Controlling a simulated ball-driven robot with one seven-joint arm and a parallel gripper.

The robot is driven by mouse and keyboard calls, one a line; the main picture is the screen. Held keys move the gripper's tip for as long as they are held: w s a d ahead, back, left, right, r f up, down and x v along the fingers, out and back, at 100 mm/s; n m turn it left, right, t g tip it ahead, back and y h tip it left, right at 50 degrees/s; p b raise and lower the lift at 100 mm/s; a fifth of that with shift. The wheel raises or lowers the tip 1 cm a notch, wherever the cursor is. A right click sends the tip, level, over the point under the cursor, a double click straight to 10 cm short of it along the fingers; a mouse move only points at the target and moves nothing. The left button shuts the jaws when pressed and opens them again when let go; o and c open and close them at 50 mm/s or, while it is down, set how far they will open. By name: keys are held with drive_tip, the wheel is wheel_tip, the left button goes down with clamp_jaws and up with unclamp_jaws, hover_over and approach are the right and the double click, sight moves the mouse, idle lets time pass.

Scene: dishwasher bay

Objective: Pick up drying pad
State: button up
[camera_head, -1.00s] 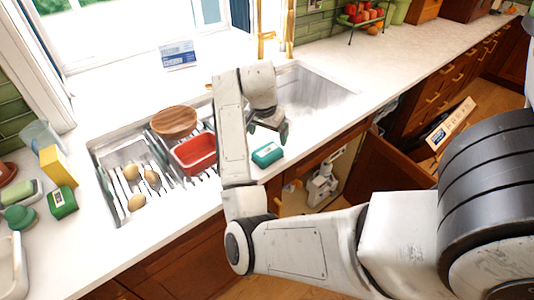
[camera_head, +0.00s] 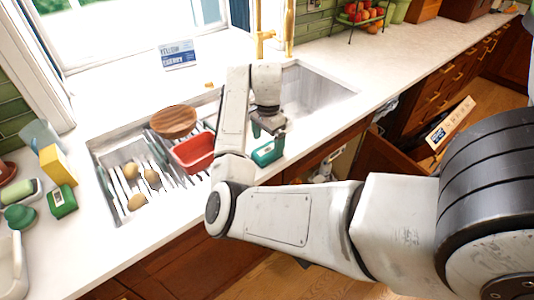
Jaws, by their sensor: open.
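A teal block with a pale label, apparently the drying pad (camera_head: 268,153), lies on the white counter's front edge, just in front of the sink. My gripper (camera_head: 269,130) points down right above it, its jaws open. The fingers overlap the block's far edge in the picture, and I cannot tell whether they touch it. My wrist and the fingers hide part of the block's back side.
A red tub (camera_head: 194,153) and a round wooden lid (camera_head: 174,121) sit over the drying rack, left of my arm. Several potatoes (camera_head: 136,202) lie in the left basin. A green box (camera_head: 62,201) and a yellow block (camera_head: 57,165) stand farther left. The right basin (camera_head: 318,92) looks empty.

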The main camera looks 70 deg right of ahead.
sight(267, 150)
drive_tip(key=shift+w+f+p, duration=0.1)
drive_tip(key=shift+f+p, duration=0.4)
drive_tip(key=shift+f, duration=1.8)
drive_tip(key=c, duration=1)
